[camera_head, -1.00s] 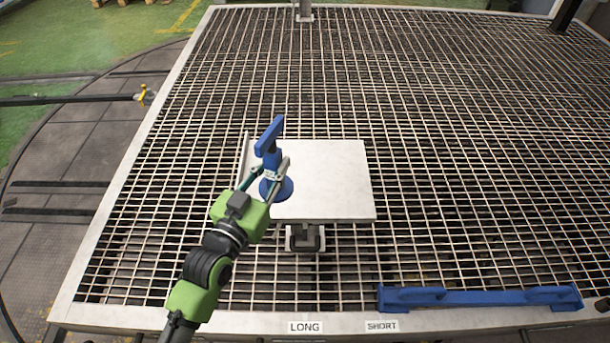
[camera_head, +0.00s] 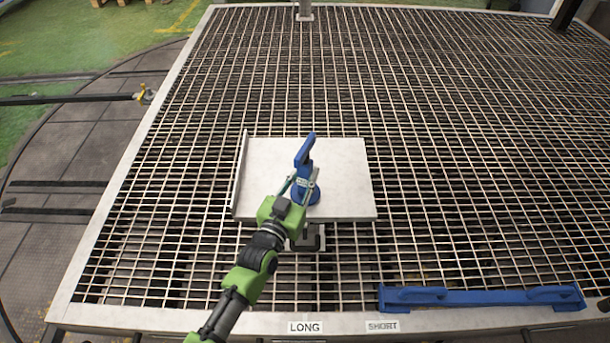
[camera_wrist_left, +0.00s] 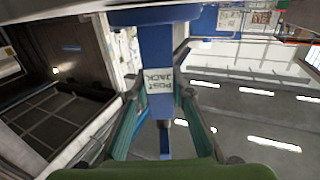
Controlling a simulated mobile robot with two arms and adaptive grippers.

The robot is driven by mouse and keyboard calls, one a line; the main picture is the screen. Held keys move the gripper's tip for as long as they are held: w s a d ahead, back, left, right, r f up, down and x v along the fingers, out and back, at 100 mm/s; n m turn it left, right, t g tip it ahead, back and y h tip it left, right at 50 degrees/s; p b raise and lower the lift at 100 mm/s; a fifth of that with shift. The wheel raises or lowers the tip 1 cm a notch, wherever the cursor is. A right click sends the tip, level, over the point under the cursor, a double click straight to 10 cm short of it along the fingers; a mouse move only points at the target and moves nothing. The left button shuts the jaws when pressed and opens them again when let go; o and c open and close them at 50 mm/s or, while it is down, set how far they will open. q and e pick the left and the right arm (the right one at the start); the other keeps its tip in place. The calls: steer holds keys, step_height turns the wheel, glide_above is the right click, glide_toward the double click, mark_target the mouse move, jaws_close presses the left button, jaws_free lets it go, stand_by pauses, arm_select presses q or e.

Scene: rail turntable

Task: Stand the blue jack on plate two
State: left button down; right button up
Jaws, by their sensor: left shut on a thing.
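The blue jack (camera_head: 305,170) is upright in the head view, with its round base low and its flat head on top. My left gripper (camera_head: 303,183) is shut on the jack's column, around its white label. In the left wrist view the jack (camera_wrist_left: 157,60) stands between the two fingers (camera_wrist_left: 160,95), and the label reads "POST JACK". No number shows on the plate. My right gripper is not in view.
The plate sits on a metal grating (camera_head: 450,150) and has a raised lip along its left edge. A blue bar (camera_head: 480,298) lies at the front right, near the labels LONG (camera_head: 305,328) and SHORT (camera_head: 382,326). The grating right of the plate is clear.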

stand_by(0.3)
arm_select(q)
steer(key=c, duration=2.2)
jaws_free()
steer(key=shift+f, duration=0.25)
steer(key=o, duration=0.4)
steer(key=shift+r, duration=0.15)
steer(key=shift+s, duration=0.2)
steer(key=v, duration=1.1)
steer(key=shift+s+a, duration=0.2)
steer(key=shift+s, duration=0.1)
